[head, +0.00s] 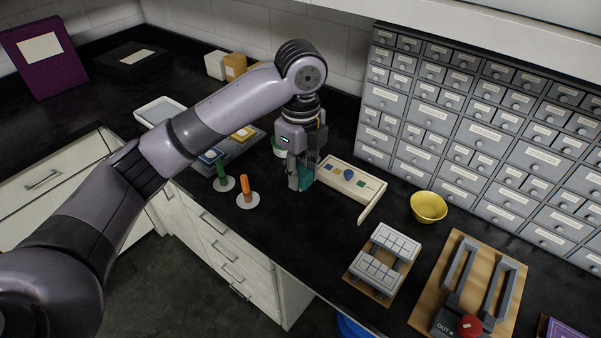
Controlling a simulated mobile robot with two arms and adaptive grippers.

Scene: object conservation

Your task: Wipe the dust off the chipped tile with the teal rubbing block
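I cannot make out which thing is the chipped tile, nor any dust. My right gripper is not in view.
Green (222,170) and orange (243,185) handled tools stand on white discs left of the gripper. A yellow bowl (428,207), a board with white gridded blocks (397,243) and a grey clamp-like device (458,275) are at right. Grey drawer cabinets (465,130) stand behind.

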